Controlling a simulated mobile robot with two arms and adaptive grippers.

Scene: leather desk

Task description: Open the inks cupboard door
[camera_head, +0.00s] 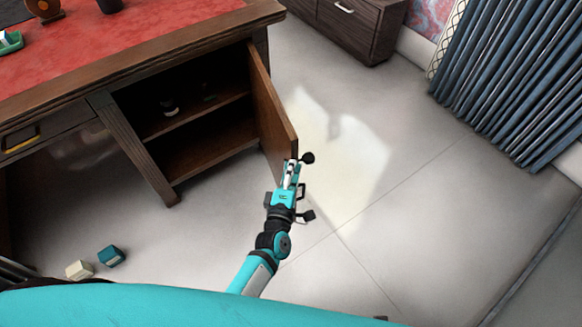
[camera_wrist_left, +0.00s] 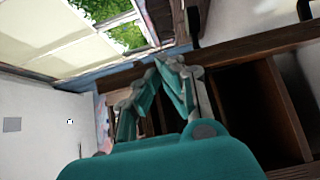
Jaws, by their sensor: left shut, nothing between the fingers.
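The inks cupboard door (camera_head: 270,110) is a brown wooden panel hinged at the desk's right end. It stands swung open, with the cupboard (camera_head: 205,135) and its shelf showing. A round dark knob (camera_head: 307,158) shows at the door's near end. My left gripper (camera_head: 291,172) is at the door's near lower end, beside the knob; I cannot tell whether it touches the door. In the left wrist view its fingers (camera_wrist_left: 158,75) come together at the tips with nothing between them. My right gripper is not in view.
The desk (camera_head: 110,55) has a red leather top and a drawer with a handle (camera_head: 22,139) at the left. Two small blocks, cream (camera_head: 79,269) and teal (camera_head: 111,256), lie on the floor. A dark cabinet (camera_head: 350,25) and blue curtain (camera_head: 510,85) stand behind. Floor right of the door is clear.

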